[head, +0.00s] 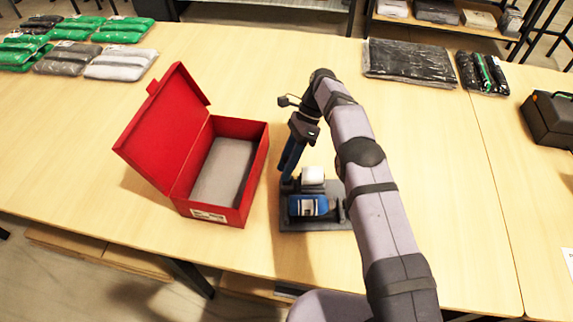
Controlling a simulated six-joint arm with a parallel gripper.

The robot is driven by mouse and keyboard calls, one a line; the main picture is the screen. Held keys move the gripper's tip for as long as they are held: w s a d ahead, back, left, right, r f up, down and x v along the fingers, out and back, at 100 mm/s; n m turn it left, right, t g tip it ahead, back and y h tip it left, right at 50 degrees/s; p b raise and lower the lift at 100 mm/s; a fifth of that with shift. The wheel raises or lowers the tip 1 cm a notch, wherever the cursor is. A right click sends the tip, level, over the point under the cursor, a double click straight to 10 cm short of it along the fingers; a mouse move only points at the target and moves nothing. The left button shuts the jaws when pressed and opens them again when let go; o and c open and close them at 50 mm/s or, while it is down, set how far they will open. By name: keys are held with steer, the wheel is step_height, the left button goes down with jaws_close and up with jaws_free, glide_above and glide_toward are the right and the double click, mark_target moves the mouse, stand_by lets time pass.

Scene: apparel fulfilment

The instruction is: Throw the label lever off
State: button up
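The label device, a blue-and-black unit (308,207) with a white block or roll (313,175) behind it, sits on a dark grey base plate (298,225) in the middle of the table. My gripper (288,170) points down at the back left of the device, its blue fingers close to the plate's left edge. I cannot tell whether the fingers touch anything or how far apart they are. The lever is not clearly distinguishable at this size. My arm covers the right side of the device.
An open red box (240,190) with a grey item inside stands left of the device, its lid tilted left. Bagged garments (120,62) lie at the back left, a black bagged stack (408,62) at the back right. A black case (549,118) sits far right.

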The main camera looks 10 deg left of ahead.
step_height(320, 180, up, 10)
stand_by(0.7)
stand_by(0.4)
steer(key=shift+w+d+r+t, duration=0.3)
steer(key=shift+d, duration=0.15)
steer(key=s+d+r+n+t+h, duration=0.1)
steer(key=s+d+n+t, duration=0.15)
steer(key=d, duration=0.45)
steer(key=s+d+r+n+t, duration=0.1)
steer(key=s+d+n, duration=0.1)
steer(key=d+n, duration=0.35)
steer(key=s+d+f+n+t+h, duration=0.1)
steer(key=s+d+f+n, duration=0.1)
steer(key=s+d, duration=0.4)
steer(key=s+d+f+n+t+h+p, duration=0.1)
steer(key=s+d+n, duration=0.3)
steer(key=s, duration=0.7)
steer(key=shift+s+d+f, duration=0.4)
steer(key=shift+d+f, duration=0.45)
steer(key=shift+d, duration=0.4)
